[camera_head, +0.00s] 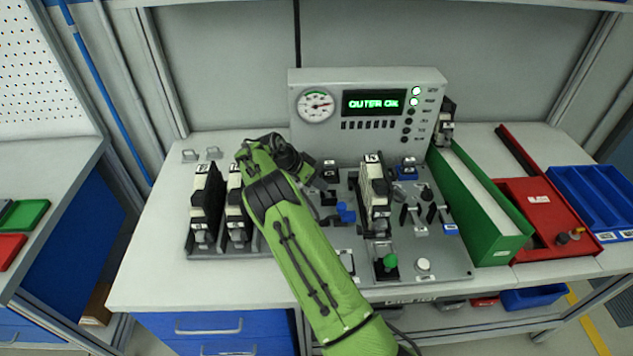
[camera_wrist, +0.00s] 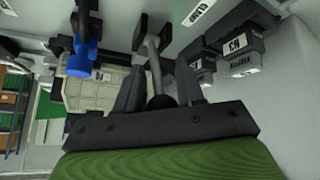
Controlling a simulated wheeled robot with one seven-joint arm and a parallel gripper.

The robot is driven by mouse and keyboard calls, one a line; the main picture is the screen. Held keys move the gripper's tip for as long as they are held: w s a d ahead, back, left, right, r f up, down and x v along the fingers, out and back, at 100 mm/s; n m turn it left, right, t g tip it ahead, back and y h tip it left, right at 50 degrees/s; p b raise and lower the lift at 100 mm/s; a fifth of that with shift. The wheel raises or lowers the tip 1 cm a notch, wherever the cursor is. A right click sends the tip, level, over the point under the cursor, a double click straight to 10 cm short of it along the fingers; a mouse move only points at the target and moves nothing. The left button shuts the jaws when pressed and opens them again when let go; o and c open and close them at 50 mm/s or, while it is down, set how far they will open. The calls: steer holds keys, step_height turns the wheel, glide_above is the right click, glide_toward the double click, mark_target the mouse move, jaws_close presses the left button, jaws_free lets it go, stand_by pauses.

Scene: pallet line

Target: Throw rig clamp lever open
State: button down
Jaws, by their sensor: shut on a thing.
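In the wrist view, my gripper (camera_wrist: 158,72) is shut on the clamp lever (camera_wrist: 154,60), a grey rod with a dark round knob between the fingers. A "CLAMP" label (camera_wrist: 139,18) shows beside the lever's base. In the head view, my green arm reaches over the left part of the rig (camera_head: 440,265), and the gripper and lever are mostly hidden there. A tall black and white module (camera_head: 375,190) stands upright in the rig. I cannot tell how far the lever is turned.
A blue handle (camera_wrist: 82,58) is close by the gripper, left in the wrist view. The console display (camera_head: 374,101) reads "OUTER OK". Two modules (camera_head: 205,200) stand left of my arm. A green bin (camera_head: 480,205) and red tray (camera_head: 545,215) are on the right.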

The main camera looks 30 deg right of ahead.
steer(key=shift+a+f, duration=0.1)
stand_by(0.3)
steer(key=c, duration=0.8)
jaws_free()
steer(key=shift+w, duration=0.1)
steer(key=p+v, duration=0.2)
steer(key=v, duration=1.3)
steer(key=shift+a+r, duration=0.2)
steer(key=shift+r, duration=0.1)
